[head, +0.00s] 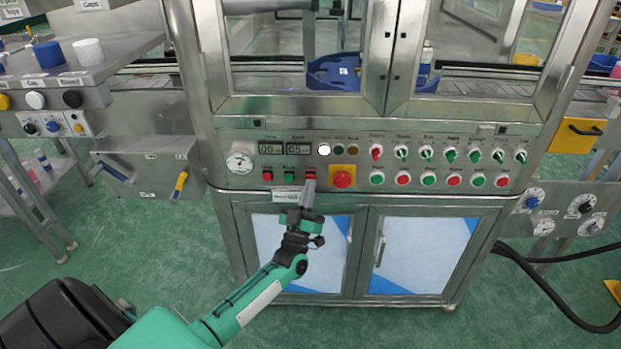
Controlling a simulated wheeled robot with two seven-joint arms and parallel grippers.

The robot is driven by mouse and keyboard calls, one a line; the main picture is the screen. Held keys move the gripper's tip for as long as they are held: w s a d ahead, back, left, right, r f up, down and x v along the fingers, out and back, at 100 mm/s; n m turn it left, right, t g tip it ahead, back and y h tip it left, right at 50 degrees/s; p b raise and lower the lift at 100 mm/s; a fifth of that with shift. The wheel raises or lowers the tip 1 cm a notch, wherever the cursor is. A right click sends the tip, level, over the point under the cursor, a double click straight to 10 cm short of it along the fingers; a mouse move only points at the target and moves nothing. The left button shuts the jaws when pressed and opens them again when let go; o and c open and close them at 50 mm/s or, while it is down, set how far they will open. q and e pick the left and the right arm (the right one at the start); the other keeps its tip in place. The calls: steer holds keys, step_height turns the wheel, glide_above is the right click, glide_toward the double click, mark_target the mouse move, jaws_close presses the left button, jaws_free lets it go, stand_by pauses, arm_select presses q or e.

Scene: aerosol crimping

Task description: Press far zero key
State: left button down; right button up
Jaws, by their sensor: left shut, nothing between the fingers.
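My left gripper (309,183) is shut and empty, with its tips at the lower left part of the control panel. The tips overlap the lower edge of a red key (311,174), the rightmost of a row of small keys; I cannot tell whether they touch it. To its left are a green key (289,175) and another red key (267,175). Two digital displays sit above the keys, a left one (271,148) and a right one (299,148). Key labels are too small to read. My right gripper is not in view.
A red emergency button (342,178) on a yellow plate is just right of the gripper. A pressure gauge (240,160) is at the panel's left. Rows of knobs and buttons fill the right side. Cabinet doors (405,262) are below; glass doors are above.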

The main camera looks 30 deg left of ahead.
arm_select(q)
steer(key=shift+s+d, duration=0.2)
steer(key=shift+s, duration=0.2)
steer(key=s+d+p, duration=0.1)
steer(key=s, duration=0.2)
steer(key=s+d+p, duration=0.1)
steer(key=shift+s+d+p, duration=0.15)
steer(key=shift+d+p, duration=0.15)
steer(key=shift+d, duration=0.05)
stand_by(0.6)
